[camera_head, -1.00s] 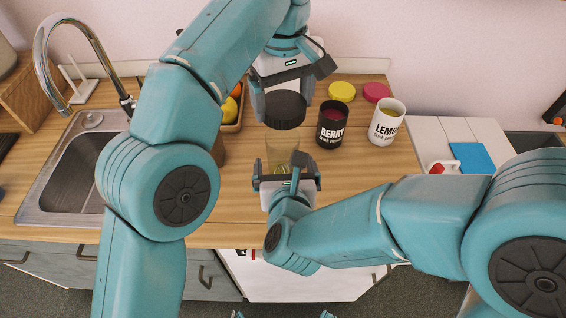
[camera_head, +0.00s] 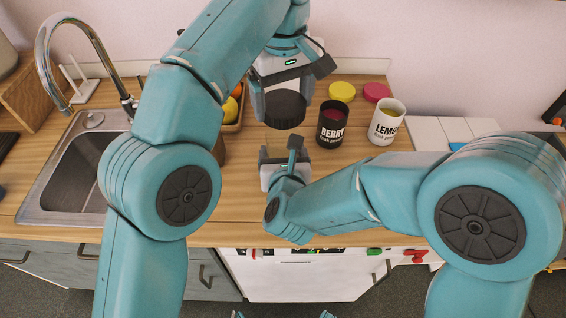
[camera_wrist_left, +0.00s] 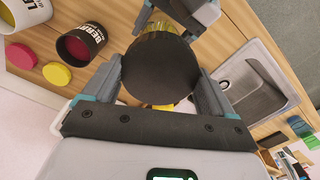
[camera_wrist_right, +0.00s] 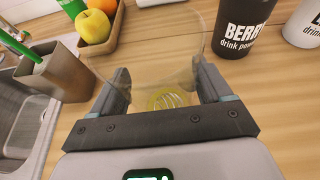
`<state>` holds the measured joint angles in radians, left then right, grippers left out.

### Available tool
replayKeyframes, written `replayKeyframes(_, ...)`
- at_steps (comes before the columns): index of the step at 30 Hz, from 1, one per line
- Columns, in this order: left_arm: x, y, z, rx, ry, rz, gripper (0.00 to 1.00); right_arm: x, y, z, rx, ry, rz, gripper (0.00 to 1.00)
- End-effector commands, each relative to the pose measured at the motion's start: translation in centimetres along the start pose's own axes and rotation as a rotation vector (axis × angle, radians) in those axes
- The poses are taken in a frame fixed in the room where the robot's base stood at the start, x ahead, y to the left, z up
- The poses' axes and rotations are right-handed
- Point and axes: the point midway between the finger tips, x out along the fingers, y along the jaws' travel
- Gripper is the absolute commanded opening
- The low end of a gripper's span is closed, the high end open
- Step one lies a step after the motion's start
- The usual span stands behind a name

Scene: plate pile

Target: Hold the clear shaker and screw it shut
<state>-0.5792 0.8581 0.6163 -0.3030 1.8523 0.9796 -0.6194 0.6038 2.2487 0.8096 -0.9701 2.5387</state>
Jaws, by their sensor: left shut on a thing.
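My left gripper (camera_head: 285,112) is shut on the round black lid (camera_head: 285,108), which the left wrist view shows held between its fingers (camera_wrist_left: 160,72). The clear shaker (camera_wrist_right: 160,50) stands between the fingers of my right gripper (camera_wrist_right: 163,85) in the right wrist view. It is see-through, with a yellow ringed piece (camera_wrist_right: 168,98) at its bottom. Whether the right fingers press on it I cannot tell. In the head view my right gripper (camera_head: 281,150) is just below and in front of the lid, and the shaker is hard to make out there.
A black BERRY tub (camera_head: 332,125) and a white LEMON tub (camera_head: 387,123) stand to the right. Yellow (camera_head: 342,91) and pink (camera_head: 376,91) lids lie behind them. A fruit tray (camera_head: 239,118) is behind left, and the sink (camera_head: 80,170) is at the left.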

Motion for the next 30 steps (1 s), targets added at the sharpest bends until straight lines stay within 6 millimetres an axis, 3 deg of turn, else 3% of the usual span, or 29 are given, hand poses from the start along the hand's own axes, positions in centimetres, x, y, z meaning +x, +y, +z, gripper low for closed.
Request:
replayKeyframes(14,4.8,-0.1,0.1,0.0,0.0,-0.001,0.57,0.0,0.0,0.0,0.0,0.0,0.0,0.23)
replayKeyframes(30,5.0,0.0,0.1,0.0,0.001,0.0,0.57,0.0,0.0,0.0,0.0,-0.001,0.0,0.23)
